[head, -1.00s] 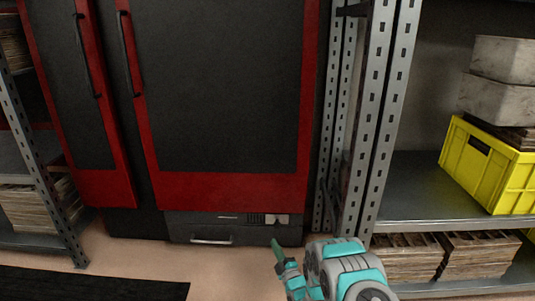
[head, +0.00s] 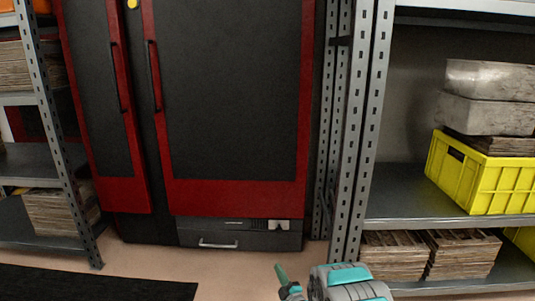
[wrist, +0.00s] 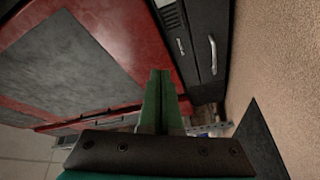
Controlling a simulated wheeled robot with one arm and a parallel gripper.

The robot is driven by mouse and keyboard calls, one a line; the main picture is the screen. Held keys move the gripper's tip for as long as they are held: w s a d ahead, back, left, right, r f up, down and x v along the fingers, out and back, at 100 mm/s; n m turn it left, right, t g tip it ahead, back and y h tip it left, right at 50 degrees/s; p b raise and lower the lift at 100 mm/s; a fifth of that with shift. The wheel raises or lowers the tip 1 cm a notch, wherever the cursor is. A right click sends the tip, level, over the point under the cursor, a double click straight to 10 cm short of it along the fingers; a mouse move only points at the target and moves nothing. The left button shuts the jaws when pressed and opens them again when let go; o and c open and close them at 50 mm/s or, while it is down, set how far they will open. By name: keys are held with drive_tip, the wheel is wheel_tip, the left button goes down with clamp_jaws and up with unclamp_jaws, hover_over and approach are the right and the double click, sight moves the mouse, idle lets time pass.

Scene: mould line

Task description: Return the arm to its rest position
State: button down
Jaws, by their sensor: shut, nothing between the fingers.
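My gripper (head: 281,273) shows at the bottom of the head view, in front of the red and black cabinet (head: 235,195). Only its green tip and part of my teal and grey arm are in that view. In the wrist view my gripper's green fingers (wrist: 160,78) are together with nothing between them. They point toward the cabinet's lower part, which lies sideways in that view, and appear apart from it.
A closed drawer (head: 240,234) with a handle is at the cabinet's base. Metal shelving (head: 400,205) on the right holds a yellow crate (head: 500,185), grey blocks and stacked boards. Another shelf (head: 30,160) stands left. A dark mat (head: 90,284) lies on the floor.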

drive_tip(key=w+d+r+m+g+h+p, duration=0.1)
drive_tip(key=d+r+m+g+h+p, duration=0.3)
drive_tip(key=d+r, duration=0.45)
drive_tip(key=s+d+r+m+g+h, duration=0.2)
drive_tip(key=s+r, duration=0.3)
drive_tip(key=r, duration=0.1)
drive_tip(key=s+d+r+m+g+h, duration=0.2)
drive_tip(key=s+d+r+m+g, duration=0.1)
drive_tip(key=s+r, duration=0.25)
drive_tip(key=s+a+r+m+g+p, duration=0.1)
drive_tip(key=s+r, duration=0.4)
drive_tip(key=s, duration=1.1)
drive_tip(key=s+a+r+m+g+p, duration=0.1)
drive_tip(key=s+r+m+g, duration=0.3)
drive_tip(key=s, duration=1.2)
drive_tip(key=s+a+r+m+g+p, duration=0.1)
drive_tip(key=s+r+m+g+p, duration=0.2)
drive_tip(key=s, duration=1.3)
wheel_tip(320, 180, up, 5)
drive_tip(key=g, duration=0.2)
drive_tip(key=shift+g+y, duration=0.3)
drive_tip(key=shift+y, duration=0.1)
